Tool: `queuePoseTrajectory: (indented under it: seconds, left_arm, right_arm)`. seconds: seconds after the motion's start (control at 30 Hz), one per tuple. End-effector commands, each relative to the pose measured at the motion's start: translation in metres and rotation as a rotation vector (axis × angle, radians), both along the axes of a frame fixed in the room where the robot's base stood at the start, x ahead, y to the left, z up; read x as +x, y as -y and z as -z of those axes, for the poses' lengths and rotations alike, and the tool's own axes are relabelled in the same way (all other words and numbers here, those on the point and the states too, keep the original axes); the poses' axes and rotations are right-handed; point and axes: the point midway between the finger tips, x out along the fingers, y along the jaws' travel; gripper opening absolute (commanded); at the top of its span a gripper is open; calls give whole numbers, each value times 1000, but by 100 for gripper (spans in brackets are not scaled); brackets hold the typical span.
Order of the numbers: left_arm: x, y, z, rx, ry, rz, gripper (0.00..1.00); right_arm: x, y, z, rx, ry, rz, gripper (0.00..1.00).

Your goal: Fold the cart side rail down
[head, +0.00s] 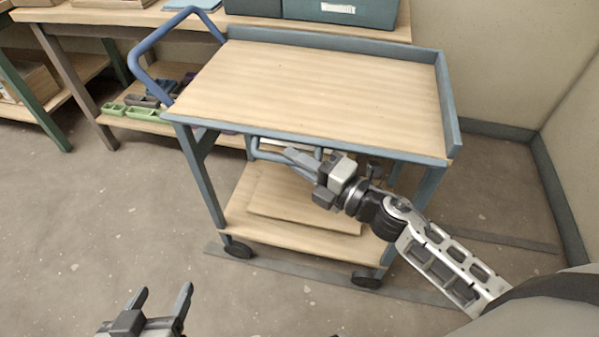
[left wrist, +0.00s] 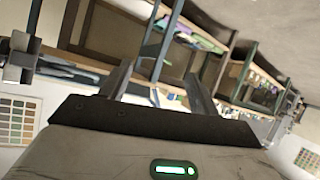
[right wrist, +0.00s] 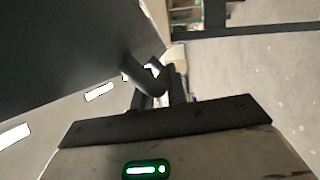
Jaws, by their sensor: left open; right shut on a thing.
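The cart (head: 320,85) has a wooden top, a blue-grey frame and a lower shelf. Its side rail (head: 258,150), a blue bent bar, hangs below the near edge of the top. My right gripper (head: 303,161) is shut on the rail, just under that edge, and its fingers partly hide the bar. In the right wrist view a dark bent bar (right wrist: 145,78) shows at the fingers. My left gripper (head: 163,298) is open and empty over the floor, well in front of the cart; its spread fingers also show in the left wrist view (left wrist: 157,85).
A blue push handle (head: 143,62) rises at the cart's left end. A workbench (head: 90,18) with bins stands behind, with small trays (head: 140,112) on its lower shelf. A board lies on the cart's lower shelf (head: 300,240). The floor at left is clear.

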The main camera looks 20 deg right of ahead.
Motion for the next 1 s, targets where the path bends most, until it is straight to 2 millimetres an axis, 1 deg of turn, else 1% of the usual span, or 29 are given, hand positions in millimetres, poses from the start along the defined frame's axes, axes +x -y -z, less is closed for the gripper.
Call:
queuePoseTrajectory:
  seconds: [0.03, 0.2, 0.37, 0.53, 0.7, 0.8, 1.0]
  left_arm:
    - [0, 1, 17, 1, 9, 4, 62]
    - [8, 16, 82, -10, -100, 53, 62]
    - [13, 29, 140, -15, -202, 102, 62]
    - [18, 39, 118, -70, -41, 119, 62]
    - [18, 47, 96, -125, 95, 134, 62]
    - [18, 50, 86, -163, 147, 138, 62]
    - [22, 56, 79, -264, 165, 133, 62]
  right_arm:
    - [-1, 0, 15, -23, 36, 0, 0]
    - [-1, 0, 22, -115, 171, 0, 0]
    - [-1, 0, 29, -202, 298, 0, 0]
    - [0, 1, 34, -286, 423, 1, 0]
    - [2, 2, 37, -358, 529, 2, 0]
    - [3, 2, 38, -391, 579, 2, 0]
    - [4, 4, 38, -438, 648, 2, 0]
